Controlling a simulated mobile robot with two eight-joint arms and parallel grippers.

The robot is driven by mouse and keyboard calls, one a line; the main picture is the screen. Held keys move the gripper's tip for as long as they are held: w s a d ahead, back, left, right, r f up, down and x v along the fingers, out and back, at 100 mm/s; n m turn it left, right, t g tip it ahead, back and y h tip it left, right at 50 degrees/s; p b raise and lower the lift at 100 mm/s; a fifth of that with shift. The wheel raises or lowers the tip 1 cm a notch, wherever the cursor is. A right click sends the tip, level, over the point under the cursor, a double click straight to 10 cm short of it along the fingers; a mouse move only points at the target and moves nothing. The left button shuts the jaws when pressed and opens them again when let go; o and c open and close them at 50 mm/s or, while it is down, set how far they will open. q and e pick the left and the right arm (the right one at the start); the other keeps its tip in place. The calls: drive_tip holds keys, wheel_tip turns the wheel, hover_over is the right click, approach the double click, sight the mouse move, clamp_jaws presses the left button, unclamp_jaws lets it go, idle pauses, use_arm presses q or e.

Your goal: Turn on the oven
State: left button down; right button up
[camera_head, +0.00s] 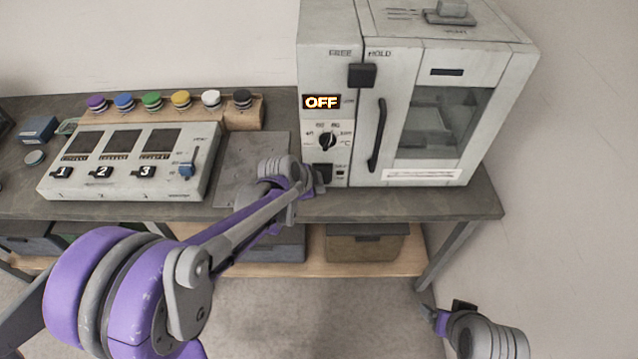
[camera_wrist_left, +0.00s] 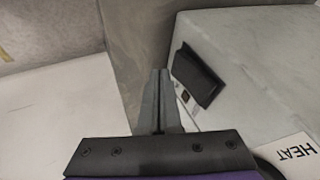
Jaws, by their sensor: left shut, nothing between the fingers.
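The oven (camera_head: 480,45) is a pale grey box at the right end of the bench. Its small display (camera_head: 321,102) reads "OFF", with a round black dial (camera_head: 327,140) below it. A black switch (camera_head: 324,172) sits low on the front panel; a black raised part, seemingly this switch, shows in the left wrist view (camera_wrist_left: 198,76). My left gripper (camera_head: 312,184) is at the panel's lower left, beside the switch. In the left wrist view its fingers (camera_wrist_left: 159,75) are together and empty, close to the black part; contact cannot be told. My right gripper (camera_head: 436,316) is low at the right, away from the oven, its fingers unclear.
A control box (camera_head: 130,187) with numbered panels stands left of the oven, with several coloured knobs (camera_head: 152,102) behind it. The oven door has a black handle (camera_head: 376,136). A brown bin (camera_head: 365,245) is on the lower shelf. Floor at the front is clear.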

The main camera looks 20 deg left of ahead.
use_arm(q)
drive_tip(key=shift+w+a+f, duration=0.1)
drive_tip(key=shift+w+a, duration=0.15)
drive_tip(key=shift+w, duration=0.45)
drive_tip(key=shift+w+f, duration=0.15)
drive_tip(key=shift+w, duration=0.1)
